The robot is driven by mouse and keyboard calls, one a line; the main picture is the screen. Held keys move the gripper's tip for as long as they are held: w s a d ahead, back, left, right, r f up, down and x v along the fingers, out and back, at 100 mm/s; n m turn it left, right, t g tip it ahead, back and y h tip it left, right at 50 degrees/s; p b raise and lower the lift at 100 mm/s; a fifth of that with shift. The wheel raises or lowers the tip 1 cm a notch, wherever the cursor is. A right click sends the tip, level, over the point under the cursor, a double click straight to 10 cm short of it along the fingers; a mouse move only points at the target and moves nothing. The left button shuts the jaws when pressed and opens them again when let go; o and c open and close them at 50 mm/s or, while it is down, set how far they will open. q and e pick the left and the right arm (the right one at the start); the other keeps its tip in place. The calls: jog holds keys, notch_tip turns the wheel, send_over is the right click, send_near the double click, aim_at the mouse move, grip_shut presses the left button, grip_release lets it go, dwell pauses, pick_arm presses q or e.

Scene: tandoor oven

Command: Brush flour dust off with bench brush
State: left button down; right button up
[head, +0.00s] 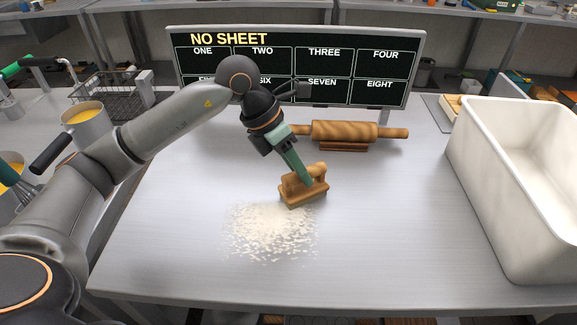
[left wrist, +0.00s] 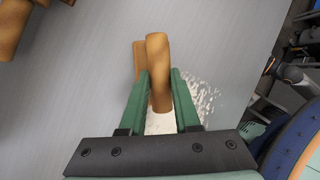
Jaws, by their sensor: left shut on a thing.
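A wooden bench brush (head: 303,190) stands on the metal table at the far edge of a patch of white flour (head: 268,234). My left gripper (head: 303,176) reaches down from above and is shut on the brush's handle. In the left wrist view the handle (left wrist: 158,72) sits between the green fingers of the gripper (left wrist: 160,92). The flour shows there beside and below the fingers (left wrist: 202,98). The brush's underside is hidden. My right gripper is in neither view.
A rolling pin (head: 344,131) rests on a stand behind the brush. A dark sign board (head: 300,66) stands at the back. A large white bin (head: 513,230) is at the right. A pot of yellow liquid (head: 84,120) is at the left. The table's front right is clear.

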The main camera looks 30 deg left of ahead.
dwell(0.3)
pick_arm(q)
jog(key=shift+s+a+f, duration=0.15)
jog(key=shift+s+a, duration=0.1)
jog(key=shift+a, duration=0.2)
jog(key=shift+s+a+b, duration=0.35)
jog(key=shift+a+b, duration=0.05)
jog(key=shift+a, duration=0.3)
jog(key=shift+r, duration=0.2)
jog(key=shift+r+p, duration=0.5)
jog(key=shift+r, duration=0.05)
jog(key=shift+d, duration=0.1)
